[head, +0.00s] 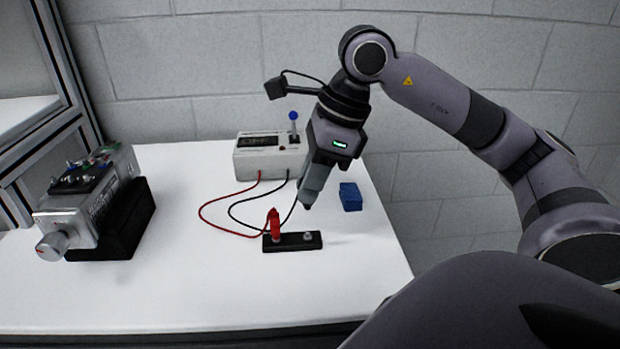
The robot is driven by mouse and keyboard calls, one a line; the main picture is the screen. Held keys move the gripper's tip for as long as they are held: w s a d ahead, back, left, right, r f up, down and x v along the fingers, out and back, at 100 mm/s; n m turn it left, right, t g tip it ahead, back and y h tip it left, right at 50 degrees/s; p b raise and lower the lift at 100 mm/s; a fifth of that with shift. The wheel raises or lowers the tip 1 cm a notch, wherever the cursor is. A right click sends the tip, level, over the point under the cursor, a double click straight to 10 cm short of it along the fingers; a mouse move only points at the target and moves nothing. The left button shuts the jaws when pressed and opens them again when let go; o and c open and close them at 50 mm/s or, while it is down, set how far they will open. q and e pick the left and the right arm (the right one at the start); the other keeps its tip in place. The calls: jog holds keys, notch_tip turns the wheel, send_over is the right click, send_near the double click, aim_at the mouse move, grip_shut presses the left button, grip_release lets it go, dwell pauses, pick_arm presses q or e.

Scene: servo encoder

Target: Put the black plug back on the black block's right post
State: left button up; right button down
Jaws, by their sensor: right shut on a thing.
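The black block (292,246) lies flat on the white table, with a red plug (274,224) upright on its left post. Its right post (308,236) is a bare, small grey metal stub. My right gripper (309,196) points down above the block and is shut on the black plug (307,206). Only the plug's dark tip shows below the fingers; it is a little above the right post and apart from it. My left gripper is not in view.
A white box (262,157) with a blue-topped lever stands behind, with red and black wires running from it. A blue block (350,197) sits right of the gripper. A grey device (85,212) on a black stand is at left. The front table is clear.

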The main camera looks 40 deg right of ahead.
notch_tip(320, 180, down, 2)
jog(key=shift+f+b, duration=0.15)
jog(key=shift+b, duration=0.65)
jog(key=shift+f+b, duration=0.5)
jog(key=shift+f, duration=0.05)
jog(key=shift+f+b, duration=0.9)
jog(key=shift+f, duration=0.15)
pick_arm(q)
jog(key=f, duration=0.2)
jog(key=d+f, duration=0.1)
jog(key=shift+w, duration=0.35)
pick_arm(e)
jog(key=shift+f, duration=0.1)
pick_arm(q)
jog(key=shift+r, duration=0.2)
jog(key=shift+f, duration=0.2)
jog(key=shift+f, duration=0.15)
pick_arm(e)
jog(key=shift+f, duration=0.2)
